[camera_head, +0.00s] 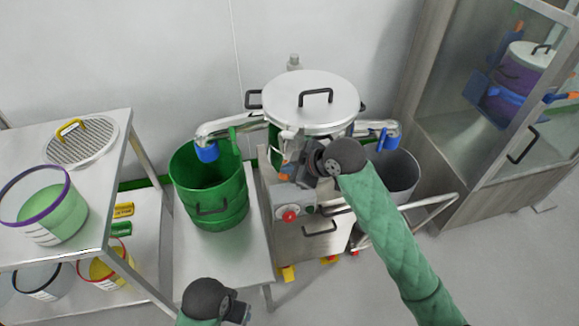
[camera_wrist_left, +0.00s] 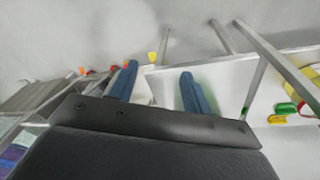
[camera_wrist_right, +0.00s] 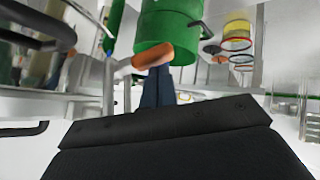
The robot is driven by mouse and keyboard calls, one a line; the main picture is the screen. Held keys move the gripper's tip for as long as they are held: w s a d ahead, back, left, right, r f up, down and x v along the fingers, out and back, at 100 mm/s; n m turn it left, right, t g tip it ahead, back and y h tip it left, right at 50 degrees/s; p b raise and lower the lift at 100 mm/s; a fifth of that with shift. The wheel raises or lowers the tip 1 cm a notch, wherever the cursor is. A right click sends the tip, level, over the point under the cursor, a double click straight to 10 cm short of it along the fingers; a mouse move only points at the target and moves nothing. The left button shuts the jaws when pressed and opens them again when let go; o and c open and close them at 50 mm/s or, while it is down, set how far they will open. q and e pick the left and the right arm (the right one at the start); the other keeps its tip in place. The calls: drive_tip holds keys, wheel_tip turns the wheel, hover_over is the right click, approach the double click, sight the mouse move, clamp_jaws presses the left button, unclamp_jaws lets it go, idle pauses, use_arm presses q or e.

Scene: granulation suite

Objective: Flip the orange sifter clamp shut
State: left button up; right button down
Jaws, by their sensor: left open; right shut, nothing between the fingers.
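The sifter (camera_head: 312,105) is a round drum with a silver lid and a black handle, on a steel machine body. The orange clamp (camera_head: 286,172) shows as a small patch on its front, partly hidden by my right gripper. In the right wrist view the orange clamp handle (camera_wrist_right: 153,56) lies just beyond the fingertips; I cannot tell whether they touch. My right gripper (camera_head: 294,180) is shut and empty at the sifter's front; its fingers (camera_wrist_right: 157,84) are together. My left gripper (camera_head: 242,316) is low at the front, open and empty, its fingers (camera_wrist_left: 157,86) apart.
A green bucket (camera_head: 208,190) stands on a steel bench left of the sifter, a grey bin (camera_head: 397,175) to its right. A red button (camera_head: 289,215) is on the machine's front. A steel rack (camera_head: 95,195) with tubs is at left, a glass cabinet (camera_head: 455,120) at right.

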use_arm(q)
drive_tip(key=shift+t+h, duration=0.5)
drive_tip(key=d+f, duration=0.1)
drive_tip(key=w+d+f+b, duration=0.1)
drive_tip(key=d+f+b, duration=0.1)
drive_tip(key=shift+w+f, duration=0.3)
drive_tip(key=shift+w, duration=0.05)
use_arm(e)
drive_tip(key=f+n+t, duration=0.1)
drive_tip(key=t, duration=0.1)
drive_tip(key=w+f+n+t, duration=0.1)
drive_tip(key=f+t, duration=0.1)
drive_tip(key=f+n+t, duration=0.1)
drive_tip(key=f+t, duration=0.1)
drive_tip(key=shift+w+d+f+n, duration=0.2)
drive_tip(key=shift+w+f+n, duration=0.05)
drive_tip(key=shift+w+n, duration=0.1)
use_arm(q)
drive_tip(key=shift+d, duration=0.1)
drive_tip(key=shift+s, duration=0.1)
